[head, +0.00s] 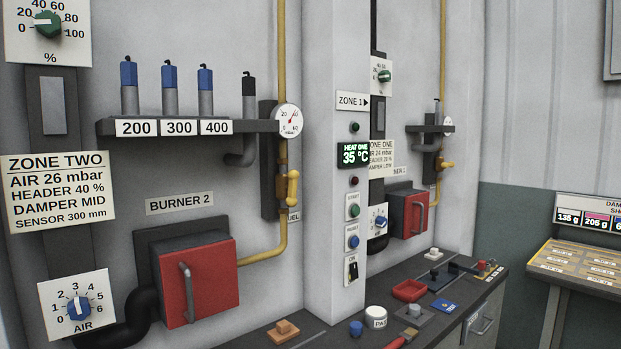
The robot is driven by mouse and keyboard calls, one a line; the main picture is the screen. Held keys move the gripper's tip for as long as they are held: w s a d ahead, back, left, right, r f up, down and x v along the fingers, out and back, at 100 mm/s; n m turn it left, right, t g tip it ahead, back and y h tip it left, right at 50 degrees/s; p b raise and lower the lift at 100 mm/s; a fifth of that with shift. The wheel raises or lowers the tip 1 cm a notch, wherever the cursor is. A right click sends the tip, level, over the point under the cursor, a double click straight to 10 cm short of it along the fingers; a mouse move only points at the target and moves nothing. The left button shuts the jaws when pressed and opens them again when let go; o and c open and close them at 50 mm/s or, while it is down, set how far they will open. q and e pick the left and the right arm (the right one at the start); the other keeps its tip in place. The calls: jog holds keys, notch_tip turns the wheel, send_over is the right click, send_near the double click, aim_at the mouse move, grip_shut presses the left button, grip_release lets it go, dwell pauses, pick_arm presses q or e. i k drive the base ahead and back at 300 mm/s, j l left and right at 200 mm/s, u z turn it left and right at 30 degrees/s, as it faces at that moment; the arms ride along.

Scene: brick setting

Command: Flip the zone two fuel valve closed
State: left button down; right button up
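The zone two fuel valve has a yellow lever (292,188) on the yellow gas pipe (283,235) right of Burner 2. The lever stands upright, roughly in line with the pipe. A partly hidden label (294,216) ending in "UEL" sits just below it. The Burner 2 box (210,280) has a red door with a grey handle, and the pipe bends into its right side. A round pressure gauge (288,120) is above the lever. Neither of my grippers is in view.
A grey pillar (335,60) with the Zone 1 panel stands right of the valve. Beyond it is another yellow lever (447,165), lying sideways. Below, a dark bench (455,310) holds a red tray (408,290) and small items. Space before the lever looks clear.

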aim_at(293, 176)
jog(key=i+l+u, duration=0.1)
jog(key=l, duration=0.3)
jog(key=i+l+u, duration=0.1)
jog(key=l, duration=0.3)
jog(key=i+l+u, duration=0.1)
jog(key=l, duration=0.3)
jog(key=i, duration=0.1)
